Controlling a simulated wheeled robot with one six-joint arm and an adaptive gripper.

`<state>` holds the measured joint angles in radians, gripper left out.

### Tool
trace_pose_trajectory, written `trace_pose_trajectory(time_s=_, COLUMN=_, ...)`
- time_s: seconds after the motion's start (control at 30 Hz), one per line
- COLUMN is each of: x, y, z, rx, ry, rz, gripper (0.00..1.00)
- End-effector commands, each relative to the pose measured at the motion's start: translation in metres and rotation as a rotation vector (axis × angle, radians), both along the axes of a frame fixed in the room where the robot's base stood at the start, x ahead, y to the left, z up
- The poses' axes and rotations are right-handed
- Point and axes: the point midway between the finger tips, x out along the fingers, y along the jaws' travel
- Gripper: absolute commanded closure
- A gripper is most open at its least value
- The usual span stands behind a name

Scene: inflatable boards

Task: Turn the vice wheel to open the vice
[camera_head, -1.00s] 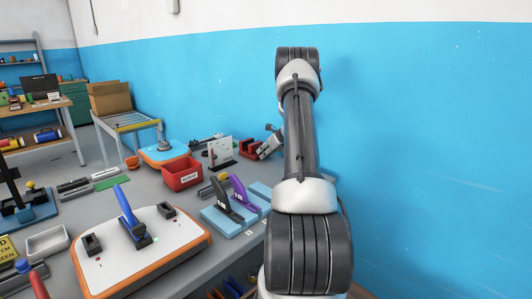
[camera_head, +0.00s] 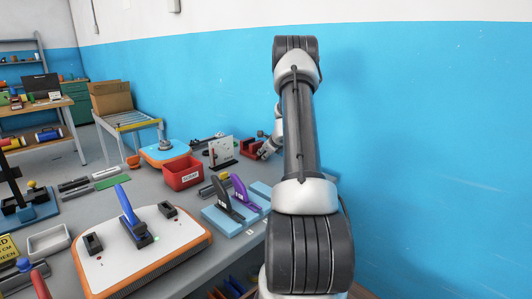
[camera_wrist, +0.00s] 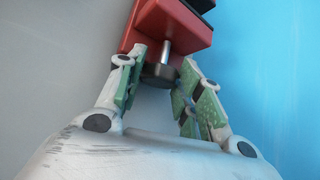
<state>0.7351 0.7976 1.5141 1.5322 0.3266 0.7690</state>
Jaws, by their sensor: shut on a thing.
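The red vice (camera_wrist: 172,22) shows at the top of the wrist view, with a metal screw shaft running out of it to a dark round wheel (camera_wrist: 158,74). My gripper (camera_wrist: 157,79) has its green-padded fingers on either side of the wheel and is shut on it. In the head view the vice (camera_head: 250,147) sits at the back of the bench near the blue wall. My gripper there is small and right beside the vice; the wheel cannot be made out. The vice's jaw gap is not clear in either view.
A white upright panel (camera_head: 222,152) and a red bin (camera_head: 182,173) stand left of the vice. Light-blue boards with black and purple clamps (camera_head: 240,192) lie nearer. The blue wall (camera_head: 430,140) is close on the right.

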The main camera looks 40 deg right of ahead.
Motion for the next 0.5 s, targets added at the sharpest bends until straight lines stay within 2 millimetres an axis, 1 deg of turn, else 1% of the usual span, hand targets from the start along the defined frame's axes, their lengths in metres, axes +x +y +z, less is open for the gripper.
trace_pose_trajectory(time_s=0.03, x=-0.0003, y=-0.0001, z=-0.0002, rx=0.0, ry=0.0, rz=0.0, gripper=0.59)
trace_pose_trajectory(time_s=0.1, x=-0.0003, y=-0.0001, z=-0.0004, rx=0.001, ry=0.0, rz=0.001, gripper=0.46)
trace_pose_trajectory(time_s=0.13, x=-0.0003, y=-0.0001, z=-0.0004, rx=0.001, ry=0.0, rz=0.001, gripper=0.42)
trace_pose_trajectory(time_s=0.4, x=-0.0004, y=0.0, z=-0.0003, rx=0.001, ry=0.0, rz=0.001, gripper=0.42)
trace_pose_trajectory(time_s=0.5, x=-0.0033, y=0.0007, z=0.0024, rx=0.001, ry=0.001, rz=0.0, gripper=0.42)
